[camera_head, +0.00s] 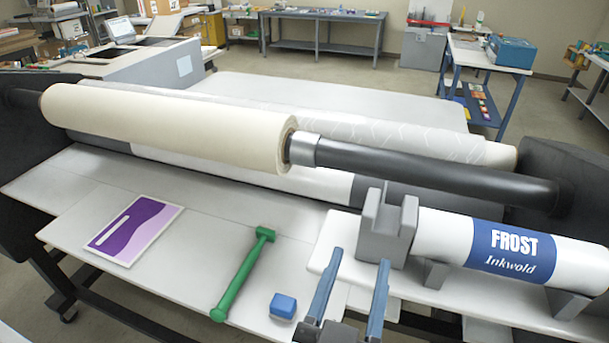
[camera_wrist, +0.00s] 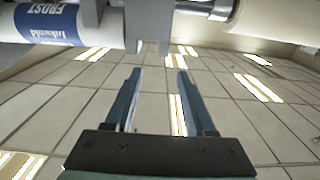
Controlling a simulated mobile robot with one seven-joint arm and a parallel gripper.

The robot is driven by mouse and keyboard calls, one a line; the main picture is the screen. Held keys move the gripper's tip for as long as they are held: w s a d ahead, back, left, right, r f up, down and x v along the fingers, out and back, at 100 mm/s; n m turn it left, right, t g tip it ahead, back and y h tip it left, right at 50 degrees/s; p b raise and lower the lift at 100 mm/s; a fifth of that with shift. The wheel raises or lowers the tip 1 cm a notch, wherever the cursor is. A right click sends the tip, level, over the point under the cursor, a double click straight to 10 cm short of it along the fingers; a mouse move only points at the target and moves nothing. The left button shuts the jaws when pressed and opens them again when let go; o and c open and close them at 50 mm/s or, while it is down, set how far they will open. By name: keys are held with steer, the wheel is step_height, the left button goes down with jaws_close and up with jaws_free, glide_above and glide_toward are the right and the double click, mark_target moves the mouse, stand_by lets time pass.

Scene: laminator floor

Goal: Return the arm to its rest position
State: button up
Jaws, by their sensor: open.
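My gripper (camera_head: 352,290) is in the lower middle of the head view, in front of the laminator's near table. Its two blue-grey fingers are apart with nothing between them. In the wrist view my gripper (camera_wrist: 156,82) is also open and empty, with the tiled ceiling behind it. The rest of my arm is mostly out of view.
The white table (camera_head: 235,215) holds a green tool (camera_head: 243,275), a blue block (camera_head: 283,306) and a purple print (camera_head: 135,229). A Frost Inkwold roll (camera_head: 505,252) rests right of my gripper, beside a grey cradle block (camera_head: 386,228). A cream roll (camera_head: 165,126) lies behind.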

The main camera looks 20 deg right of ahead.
steer(key=shift+w, duration=0.1)
steer(key=w+a+r+n+t+y+b, duration=0.1)
steer(key=w+a+r+t+y, duration=0.15)
steer(key=r, duration=0.55)
steer(key=w+a+r+n+t+y+b, duration=0.1)
steer(key=w+a+r+n+t, duration=0.2)
steer(key=r, duration=0.5)
steer(key=s+a+r+n+t+y, duration=0.1)
steer(key=s+a+r+t+y, duration=0.1)
steer(key=r, duration=0.5)
steer(key=s+a+r+n+t+y+b, duration=0.1)
steer(key=a+r+t+y, duration=0.3)
steer(key=r, duration=0.4)
steer(key=shift+s+a+r+n+t, duration=0.2)
steer(key=shift+s+a+n+t, duration=0.25)
steer(key=shift+s+a, duration=0.4)
steer(key=shift+d+y, duration=0.2)
steer(key=shift+y, duration=0.05)
